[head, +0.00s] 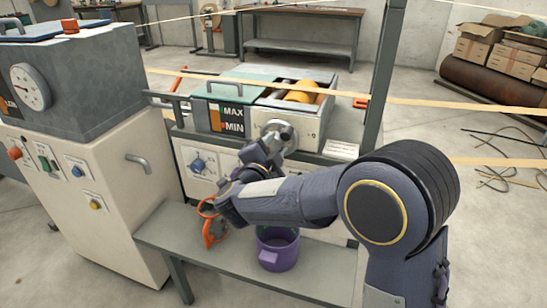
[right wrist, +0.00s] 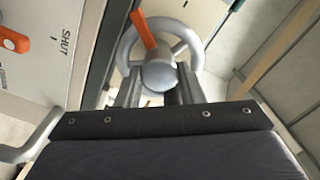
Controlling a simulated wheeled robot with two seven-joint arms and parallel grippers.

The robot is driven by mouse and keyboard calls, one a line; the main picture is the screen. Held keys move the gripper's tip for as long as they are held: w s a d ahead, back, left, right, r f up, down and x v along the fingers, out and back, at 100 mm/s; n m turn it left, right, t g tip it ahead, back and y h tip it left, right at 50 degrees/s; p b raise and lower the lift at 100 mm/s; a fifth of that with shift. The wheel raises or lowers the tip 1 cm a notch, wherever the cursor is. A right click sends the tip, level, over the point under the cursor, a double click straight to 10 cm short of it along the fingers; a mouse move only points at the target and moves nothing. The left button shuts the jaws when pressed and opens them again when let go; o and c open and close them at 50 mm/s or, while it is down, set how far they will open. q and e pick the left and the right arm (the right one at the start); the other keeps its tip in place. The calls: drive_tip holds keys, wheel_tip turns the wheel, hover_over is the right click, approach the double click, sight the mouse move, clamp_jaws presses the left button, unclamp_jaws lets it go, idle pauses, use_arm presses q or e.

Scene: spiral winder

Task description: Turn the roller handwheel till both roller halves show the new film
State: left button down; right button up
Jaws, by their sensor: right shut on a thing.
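The roller handwheel (head: 283,131) is a grey wheel on the front of the machine's roller box, below the rollers. In the right wrist view the handwheel (right wrist: 158,75) shows a ring, a round hub and an orange mark on the ring. My right gripper (head: 272,145) is at the handwheel; in the right wrist view its two fingers (right wrist: 158,92) are shut on it, one on each side of the hub. The yellow-orange roller (head: 302,91) shows in the open top of the box; I cannot tell film from old surface on its halves. My left gripper is out of view.
A MAX/MIN gauge (head: 232,121) stands left of the handwheel. A purple pot (head: 277,249) and an orange object (head: 213,225) are on the low shelf (head: 185,237). A green post (head: 382,70) rises right of the machine. A grey cabinet with a dial (head: 30,86) is at left.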

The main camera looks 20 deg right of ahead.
drive_tip(key=m+b, duration=0.5)
drive_tip(key=shift+f, duration=0.3)
drive_tip(key=shift+r+m+b, duration=0.2)
drive_tip(key=shift+m+b, duration=1.3)
drive_tip(key=shift+m, duration=0.1)
drive_tip(key=o, duration=1)
drive_tip(key=shift+r, duration=0.1)
drive_tip(key=shift+p+v, duration=0.9)
drive_tip(key=shift+v, duration=3)
